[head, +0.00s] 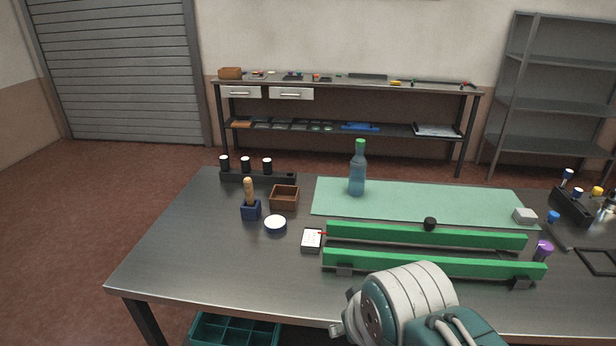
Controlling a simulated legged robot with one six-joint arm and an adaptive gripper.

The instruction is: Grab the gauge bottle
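A tall blue see-through bottle (357,174) with a narrow neck and a green top stands upright on the green mat (450,206), near the mat's far left part. It is the only tall bottle on the table, and I take it as the gauge bottle; no gauge marks can be made out on it. Nothing touches or holds it. Part of my arm, white and teal, shows at the bottom, in front of the table and well short of the bottle. My gripper's fingers do not show.
Two long green rails (430,265) lie across the table between my arm and the bottle. A brown box (284,197), a white-topped round tin (275,223) and a dark rack (258,177) stand left of the bottle. The table's (190,250) left part is clear.

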